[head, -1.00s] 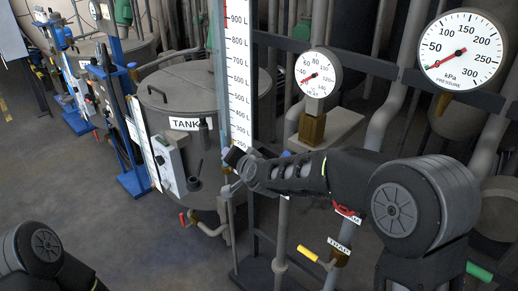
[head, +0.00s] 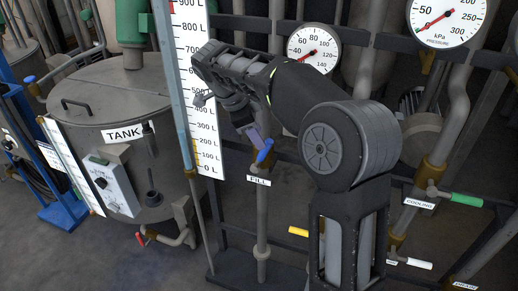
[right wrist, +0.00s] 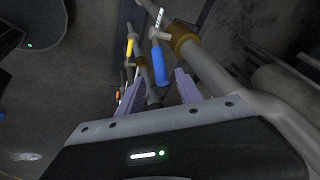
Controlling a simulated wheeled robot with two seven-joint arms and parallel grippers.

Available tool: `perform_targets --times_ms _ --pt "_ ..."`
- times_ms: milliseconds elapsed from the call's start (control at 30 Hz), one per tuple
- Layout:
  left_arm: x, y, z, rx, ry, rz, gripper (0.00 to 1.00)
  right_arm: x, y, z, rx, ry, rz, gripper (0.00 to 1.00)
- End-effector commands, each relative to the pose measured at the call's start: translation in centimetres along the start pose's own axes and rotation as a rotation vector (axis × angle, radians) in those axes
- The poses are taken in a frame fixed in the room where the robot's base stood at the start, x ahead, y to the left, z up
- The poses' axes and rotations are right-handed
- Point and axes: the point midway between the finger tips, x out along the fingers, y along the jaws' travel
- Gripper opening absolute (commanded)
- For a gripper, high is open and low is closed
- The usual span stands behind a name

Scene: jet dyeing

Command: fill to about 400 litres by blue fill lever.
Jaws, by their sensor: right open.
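The blue fill lever (head: 265,151) sits on a vertical pipe above a FILL label (head: 258,180). It also shows in the right wrist view (right wrist: 160,63), hanging between and just beyond the purple fingers. My right gripper (head: 257,138) is open by the lever, its fingers pointing down at it; in the wrist view its fingers (right wrist: 160,76) are apart, with nothing gripped. The litre scale (head: 203,110) stands upright left of the lever, marked from 0 L upward. I cannot read a liquid level in it. The tank (head: 105,85) is at the left. My left gripper is out of view.
A yellow lever (head: 298,231), a green cooling lever (head: 466,199) and a white lever (head: 419,263) are on nearby pipes. Round gauges hang behind, including the pressure dial (head: 450,18). A red-handled valve (head: 140,239) is under the tank. Floor at the lower left is clear.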

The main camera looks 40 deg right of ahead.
Motion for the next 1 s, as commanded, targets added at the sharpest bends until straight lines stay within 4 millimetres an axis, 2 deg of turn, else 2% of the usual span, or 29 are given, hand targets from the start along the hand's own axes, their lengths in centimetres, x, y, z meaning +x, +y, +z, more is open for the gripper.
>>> perform_targets --times_ms 267,700,1000 --pt "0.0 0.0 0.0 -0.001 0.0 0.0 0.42 1.2 0.1 0.1 -0.003 0.0 0.003 0.42" --pt "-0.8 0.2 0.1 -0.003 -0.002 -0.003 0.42 7.2 0.0 0.1 -0.006 -0.001 0.002 0.42" --pt "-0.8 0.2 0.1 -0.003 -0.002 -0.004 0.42 7.9 0.0 0.2 -0.005 -0.003 0.0 0.42"
